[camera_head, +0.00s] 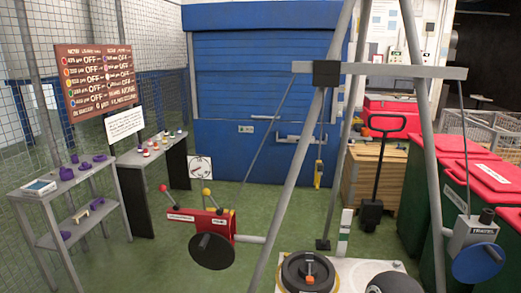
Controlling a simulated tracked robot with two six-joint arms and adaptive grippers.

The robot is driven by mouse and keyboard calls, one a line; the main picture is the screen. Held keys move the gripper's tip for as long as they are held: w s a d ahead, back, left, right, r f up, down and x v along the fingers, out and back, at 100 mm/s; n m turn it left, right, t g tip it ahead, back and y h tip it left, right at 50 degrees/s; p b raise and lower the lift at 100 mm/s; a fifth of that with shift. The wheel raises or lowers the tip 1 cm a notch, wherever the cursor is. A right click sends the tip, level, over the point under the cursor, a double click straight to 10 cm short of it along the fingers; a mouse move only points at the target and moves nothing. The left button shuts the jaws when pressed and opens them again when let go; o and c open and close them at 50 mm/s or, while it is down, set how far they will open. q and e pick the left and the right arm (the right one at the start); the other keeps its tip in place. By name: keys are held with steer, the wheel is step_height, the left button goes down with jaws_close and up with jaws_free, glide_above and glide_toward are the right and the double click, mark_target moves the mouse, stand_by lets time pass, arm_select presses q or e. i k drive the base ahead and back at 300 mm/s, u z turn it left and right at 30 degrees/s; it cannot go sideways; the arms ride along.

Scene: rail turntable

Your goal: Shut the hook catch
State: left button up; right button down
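I cannot make out a hook catch for certain in the head view; the parts are too small to tell whether any catch is open or shut. A black round turntable (290,272) with an orange piece (309,273) at its middle sits on a white plate (345,272) at the bottom centre. A dark rounded shape (394,282) is cut off at the bottom edge beside it. A small white and green upright piece (344,230) stands behind the turntable. Neither of my grippers is in view.
Grey frame legs (425,150) and a crossbeam (430,71) stand around the plate. A red lever box (220,223) with a black disc is left; a grey box with a blue wheel (478,263) is right. Shelves (60,195) stand far left, green bins (485,190) right. Green floor is open centre-left.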

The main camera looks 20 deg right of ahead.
mark_target(320, 165)
steer(key=u, duration=0.05)
steer(key=i, duration=1.35)
steer(key=z, duration=0.4)
